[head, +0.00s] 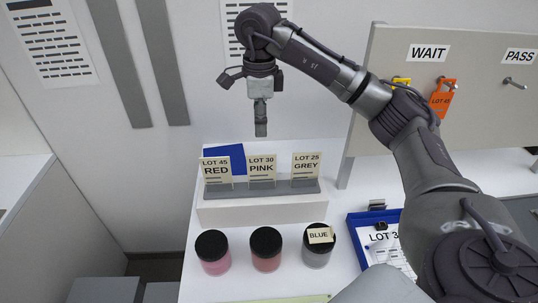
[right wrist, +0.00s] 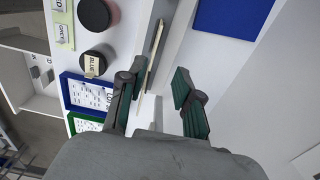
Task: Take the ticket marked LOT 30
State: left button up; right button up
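The LOT 30 PINK ticket (head: 262,168) is a cream card standing upright in the middle of a grey rack (head: 262,189) on a white block. The LOT 45 RED ticket (head: 217,167) stands to its left and the LOT 25 GREY ticket (head: 305,163) to its right. My right gripper (head: 261,130) hangs above and apart from the LOT 30 ticket, pointing down. In the right wrist view its fingers (right wrist: 157,108) are apart. Thin card edges (right wrist: 155,45) show there near the gap; I cannot tell which ticket. My left gripper is out of view.
Three dark-lidded jars stand before the rack: pink (head: 213,252), reddish (head: 266,250) and grey (head: 318,248) with a BLUE label. A blue-framed tray (head: 358,238) lies right. A board (head: 450,62) carries WAIT and PASS hooks, with an orange tag (head: 441,102).

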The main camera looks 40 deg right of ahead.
send_over(262, 172)
notch_tip(262, 172, down, 8)
notch_tip(262, 172, down, 5)
jog(key=p, duration=0.4)
jog(key=shift+w+r, duration=0.1)
jog(key=shift+f, duration=0.25)
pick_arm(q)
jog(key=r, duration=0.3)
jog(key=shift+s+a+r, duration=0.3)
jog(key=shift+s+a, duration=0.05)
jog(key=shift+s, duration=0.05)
pick_arm(e)
grip_shut()
